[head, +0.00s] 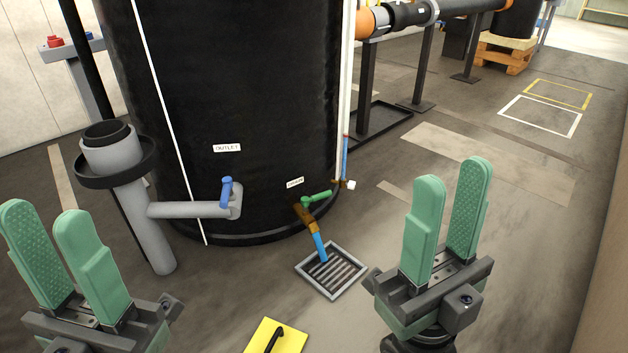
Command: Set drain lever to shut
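The drain lever (318,197) is a small green handle low on the black tank (240,90), beside a small white label (295,183). It sits on a brown pipe (305,215) that leads to a blue pipe end (319,246) above the floor grate (333,271). The lever points to the right, across the sloping pipe. My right gripper (448,215) is open and empty, to the right of the lever and apart from it. My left gripper (48,248) is open and empty at the lower left, far from the lever.
A blue lever (226,192) is on the grey outlet pipe (185,210), left of the drain lever. A grey standpipe (140,220) stands between my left gripper and the tank. A yellow plate (290,340) with a black handle lies in front. The floor at right is clear.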

